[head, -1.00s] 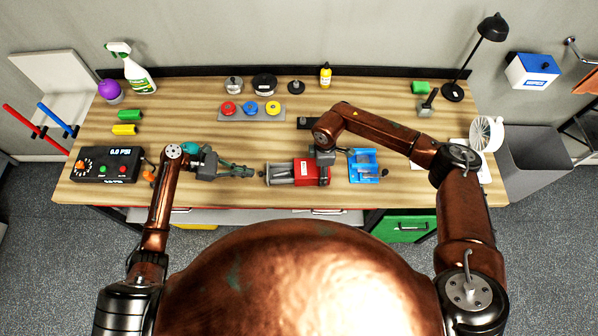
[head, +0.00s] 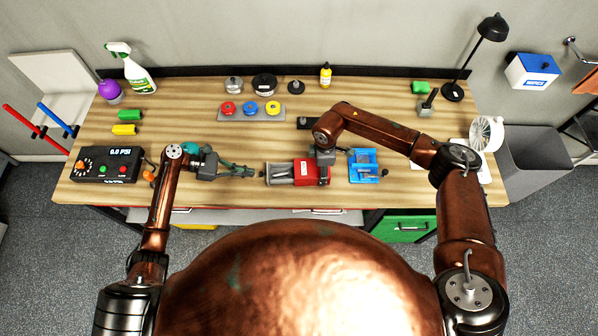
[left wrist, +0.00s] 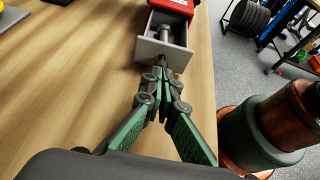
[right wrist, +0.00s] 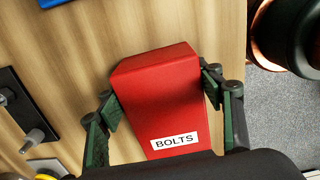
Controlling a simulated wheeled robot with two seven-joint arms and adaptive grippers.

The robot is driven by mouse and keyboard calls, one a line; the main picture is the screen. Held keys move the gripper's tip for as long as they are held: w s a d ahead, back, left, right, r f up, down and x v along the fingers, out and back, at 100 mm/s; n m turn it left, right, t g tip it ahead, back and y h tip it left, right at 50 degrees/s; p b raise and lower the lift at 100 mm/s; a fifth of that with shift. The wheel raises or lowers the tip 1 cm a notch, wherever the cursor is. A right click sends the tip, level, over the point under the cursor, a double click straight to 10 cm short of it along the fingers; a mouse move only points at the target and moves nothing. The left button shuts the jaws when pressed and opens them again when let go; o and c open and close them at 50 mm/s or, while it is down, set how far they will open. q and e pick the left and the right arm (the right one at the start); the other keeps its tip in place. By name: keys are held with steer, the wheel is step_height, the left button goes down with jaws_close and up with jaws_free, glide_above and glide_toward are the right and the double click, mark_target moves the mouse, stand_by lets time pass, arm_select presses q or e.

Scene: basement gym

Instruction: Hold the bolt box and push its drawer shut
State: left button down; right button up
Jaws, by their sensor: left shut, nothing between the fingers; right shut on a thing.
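The red bolt box (head: 311,172) lies on the bench near its front edge, with a white BOLTS label that shows in the right wrist view (right wrist: 173,141). Its grey drawer (head: 280,174) sticks out to the left; in the left wrist view the drawer (left wrist: 151,50) is partly open with a bolt (left wrist: 163,33) inside. My right gripper (right wrist: 163,90) is shut on the red box, one finger on each side. My left gripper (head: 254,172) is shut and empty, its fingertips (left wrist: 164,76) close to the drawer's front face. I cannot tell whether they touch it.
A blue holder (head: 364,168) stands right of the box. A black gauge box (head: 106,163) is at the bench's left. Bare wood (head: 215,143) lies between tray and left gripper.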

mark_target(260, 173)
arm_select(q)
steer(key=shift+d+f, duration=0.1)
steer(key=shift+f, duration=0.2)
stand_by(0.4)
steer(key=shift+w+d, duration=0.15)
steer(key=shift+d, duration=2.45)
steer(key=shift+w+d, duration=0.15)
steer(key=shift+d, duration=2.45)
steer(key=shift+a, duration=0.1)
steer(key=shift+s+a, duration=0.15)
steer(key=shift+a, duration=2.8)
arm_select(e)
steer(key=o, duration=1.2)
